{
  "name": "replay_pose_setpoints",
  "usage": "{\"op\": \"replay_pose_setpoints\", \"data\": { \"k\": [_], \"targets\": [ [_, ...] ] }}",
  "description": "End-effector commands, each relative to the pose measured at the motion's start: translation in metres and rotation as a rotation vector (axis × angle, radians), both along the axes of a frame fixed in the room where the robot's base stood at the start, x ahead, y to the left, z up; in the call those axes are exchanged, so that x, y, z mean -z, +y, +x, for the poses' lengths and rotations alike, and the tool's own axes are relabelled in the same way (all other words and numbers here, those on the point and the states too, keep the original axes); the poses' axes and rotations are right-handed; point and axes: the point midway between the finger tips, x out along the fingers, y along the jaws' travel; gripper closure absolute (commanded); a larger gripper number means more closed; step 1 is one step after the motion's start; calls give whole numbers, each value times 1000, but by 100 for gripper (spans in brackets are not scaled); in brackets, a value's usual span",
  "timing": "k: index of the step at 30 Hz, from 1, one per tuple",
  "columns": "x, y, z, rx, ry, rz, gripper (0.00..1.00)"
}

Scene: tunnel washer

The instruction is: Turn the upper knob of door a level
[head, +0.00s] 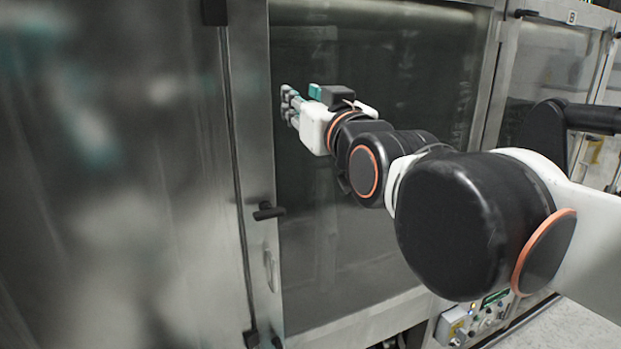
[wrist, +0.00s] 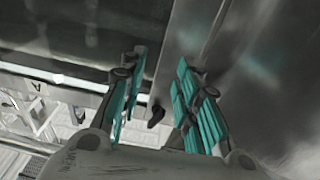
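Door a is the large glass door (head: 385,240) in a steel frame in the head view. A dark knob (wrist: 155,115) shows between the finger pairs in the wrist view, on the steel frame strip and beyond the fingertips; it appears to be the upper one. Its exact angle is hard to tell. My gripper (head: 288,104) is open and empty in front of the glass. Its teal-padded fingers (wrist: 160,98) stand apart.
A steel panel (head: 110,200) fills the left side. Door B (head: 550,65) stands to the right, with a black knob (head: 525,13) near its top left. A control box (head: 475,320) sits low below the glass. The space before the glass looks clear except for my arm.

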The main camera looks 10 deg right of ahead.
Motion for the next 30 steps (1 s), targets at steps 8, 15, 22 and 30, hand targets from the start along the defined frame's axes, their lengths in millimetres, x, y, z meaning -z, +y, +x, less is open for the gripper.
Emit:
{"op": "replay_pose_setpoints", "data": {
  "k": [8,15,22,30],
  "targets": [
    [52,-10,-4,15,77,-18,70],
    [89,-18,-9,25,136,-31,70],
    [106,-22,-11,32,167,-37,70],
    [108,-22,-12,32,173,-38,70]
  ]
}}
